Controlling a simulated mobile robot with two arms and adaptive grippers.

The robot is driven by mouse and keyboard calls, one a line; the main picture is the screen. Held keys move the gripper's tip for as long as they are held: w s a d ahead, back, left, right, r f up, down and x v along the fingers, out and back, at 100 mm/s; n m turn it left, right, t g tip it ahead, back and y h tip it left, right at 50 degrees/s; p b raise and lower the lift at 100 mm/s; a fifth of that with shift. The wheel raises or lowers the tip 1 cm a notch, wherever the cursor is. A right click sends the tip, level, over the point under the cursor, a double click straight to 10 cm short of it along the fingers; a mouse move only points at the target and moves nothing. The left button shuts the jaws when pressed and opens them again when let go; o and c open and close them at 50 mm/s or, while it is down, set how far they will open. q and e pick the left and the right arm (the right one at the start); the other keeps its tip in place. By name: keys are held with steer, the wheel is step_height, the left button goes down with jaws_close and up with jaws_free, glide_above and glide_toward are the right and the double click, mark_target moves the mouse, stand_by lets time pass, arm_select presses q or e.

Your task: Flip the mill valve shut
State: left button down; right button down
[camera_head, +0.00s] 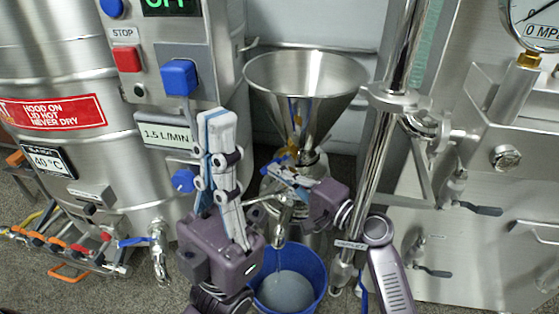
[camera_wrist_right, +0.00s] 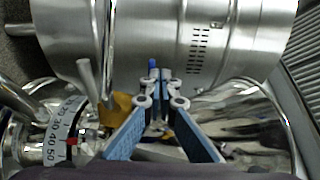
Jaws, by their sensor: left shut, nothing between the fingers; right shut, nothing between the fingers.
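The mill has a steel funnel hopper (camera_head: 305,85), with its body (camera_head: 300,165) below, partly behind my right gripper. A spout (camera_head: 281,232) hangs from it over a blue bucket (camera_head: 318,268) holding grey liquid. I cannot clearly make out the mill valve's handle. A small blue tip (camera_wrist_right: 152,63) shows just beyond the right fingertips in the right wrist view; I cannot tell if it belongs to the valve. My right gripper (camera_head: 277,170) is shut and empty at the mill body, also in the wrist view (camera_wrist_right: 160,76). My left gripper (camera_head: 217,115) is shut, empty and points upward.
A control panel (camera_head: 165,60) with a blue knob (camera_head: 179,77) and a red stop button (camera_head: 127,59) stands behind my left gripper. A steel pole (camera_head: 385,130) rises right of the mill. A numbered dial (camera_wrist_right: 60,130) sits left of my right gripper.

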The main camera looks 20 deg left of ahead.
step_height(320, 180, up, 9)
stand_by(0.3)
